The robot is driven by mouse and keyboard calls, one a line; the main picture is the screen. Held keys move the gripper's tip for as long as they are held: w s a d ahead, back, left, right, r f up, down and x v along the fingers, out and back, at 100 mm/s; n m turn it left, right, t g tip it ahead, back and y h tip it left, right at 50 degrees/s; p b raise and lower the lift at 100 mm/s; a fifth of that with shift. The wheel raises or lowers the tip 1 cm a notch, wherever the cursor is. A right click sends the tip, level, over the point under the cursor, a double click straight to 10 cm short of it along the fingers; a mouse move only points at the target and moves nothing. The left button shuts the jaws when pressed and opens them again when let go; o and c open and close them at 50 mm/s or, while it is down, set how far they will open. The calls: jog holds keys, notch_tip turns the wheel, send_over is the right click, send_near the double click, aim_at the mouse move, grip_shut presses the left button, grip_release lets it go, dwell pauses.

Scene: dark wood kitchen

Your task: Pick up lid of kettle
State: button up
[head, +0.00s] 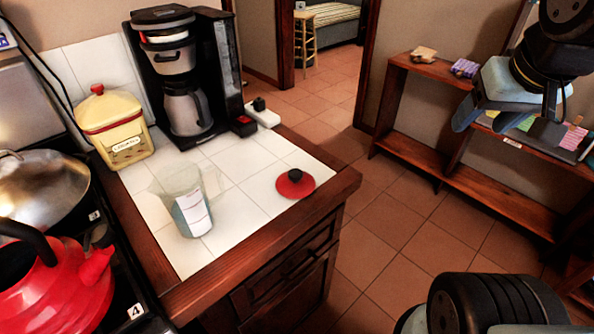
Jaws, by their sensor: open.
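The kettle lid (296,184) is a small red disc with a black knob. It lies flat on the white tiled counter (245,208), near the right corner. The red kettle (55,290) with a black handle stands on the stove at the lower left, partly cut off by the frame. My gripper (490,122) is at the upper right, away from the counter. It points down, open and empty, well to the right of the lid and apart from it.
A clear measuring cup (190,212) stands left of the lid. A coffee maker (185,75), a yellow canister (113,126) and a white power strip (263,115) are behind. A metal pan lid (40,180) is on the stove. A low wooden shelf (430,75) stands right, with tiled floor between.

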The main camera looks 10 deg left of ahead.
jog(key=shift+o, duration=0.5)
jog(key=shift+w+a+f+n, duration=0.15)
jog(key=shift+w+f+n, duration=0.15)
jog(key=shift+f+n, duration=0.15)
jog(key=n+t+h, duration=0.5)
jog(key=n+t, duration=0.2)
jog(key=n, duration=2.4)
send_near(294, 175)
jog(key=shift+s+r+m, duration=0.15)
jog(key=shift+s+r, duration=0.2)
jog(key=shift+s, duration=0.2)
jog(key=shift+s+r+m, duration=0.1)
jog(key=shift+s+r, duration=0.3)
jog(key=shift+s, duration=0.2)
jog(key=shift+a, duration=0.1)
jog(key=x, duration=0.8)
jog(key=shift+w+a+f, duration=0.1)
jog(key=shift+w, duration=0.05)
jog(key=shift+a+x, duration=0.1)
jog(key=shift+x, duration=1.25)
jog(key=shift+a+x, duration=0.15)
jog(key=shift+x, duration=1.25)
jog(key=shift+f, duration=0.15)
jog(key=shift+c, duration=0.4)
